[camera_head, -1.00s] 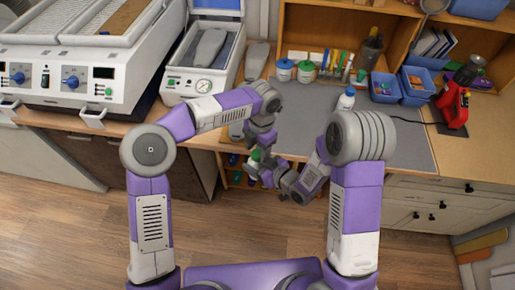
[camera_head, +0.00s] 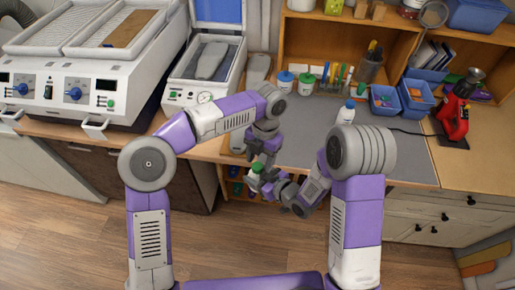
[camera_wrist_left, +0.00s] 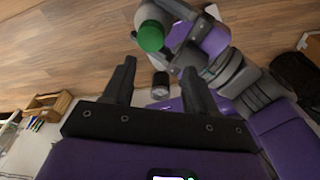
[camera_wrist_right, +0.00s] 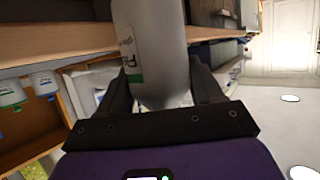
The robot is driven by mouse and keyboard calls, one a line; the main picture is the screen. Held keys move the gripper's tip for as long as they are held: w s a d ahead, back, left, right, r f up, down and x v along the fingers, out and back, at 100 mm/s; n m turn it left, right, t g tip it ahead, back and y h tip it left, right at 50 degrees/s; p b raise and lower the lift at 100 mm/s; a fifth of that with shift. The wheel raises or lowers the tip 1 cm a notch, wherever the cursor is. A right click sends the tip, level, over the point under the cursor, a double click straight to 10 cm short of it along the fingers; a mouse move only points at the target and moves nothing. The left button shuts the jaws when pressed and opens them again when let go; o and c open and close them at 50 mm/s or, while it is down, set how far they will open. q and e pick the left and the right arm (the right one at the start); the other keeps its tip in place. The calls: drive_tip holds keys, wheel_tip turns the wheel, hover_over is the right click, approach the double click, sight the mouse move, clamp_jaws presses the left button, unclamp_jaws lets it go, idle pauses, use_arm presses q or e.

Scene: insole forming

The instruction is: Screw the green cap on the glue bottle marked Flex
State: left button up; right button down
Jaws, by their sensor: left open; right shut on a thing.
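The glue bottle (camera_wrist_right: 158,50) is white with a green label whose visible letters look like part of "Flex". My right gripper (camera_wrist_right: 162,85) is shut on it. The green cap (camera_wrist_left: 151,37) is at the bottle's top end in the left wrist view, and also shows in the head view (camera_head: 257,169). I cannot tell whether it is threaded tight. In the head view the left gripper is just above the cap and the two hands are close together.
Blue bins (camera_head: 383,100) and a red tool (camera_head: 455,115) are at right. The hands are in front of the table's edge, over open floor.

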use_arm(q)
drive_tip(key=s+d+n+g, duration=0.15)
drive_tip(key=s+n, duration=0.45)
drive_tip(key=n, duration=1.5)
drive_tip(key=w+r+n+t, duration=0.1)
drive_tip(key=w+n, duration=0.1)
drive_tip(key=n, duration=0.6)
drive_tip(key=w+a+r+n+t, duration=0.1)
drive_tip(key=w+n, duration=0.2)
drive_tip(key=n, duration=0.5)
drive_tip(key=w+a+r+n+t+h, duration=0.1)
drive_tip(key=w+n, duration=0.1)
drive_tip(key=n, duration=0.6)
drive_tip(key=shift+w+a, duration=0.1)
drive_tip(key=shift+w, duration=0.3)
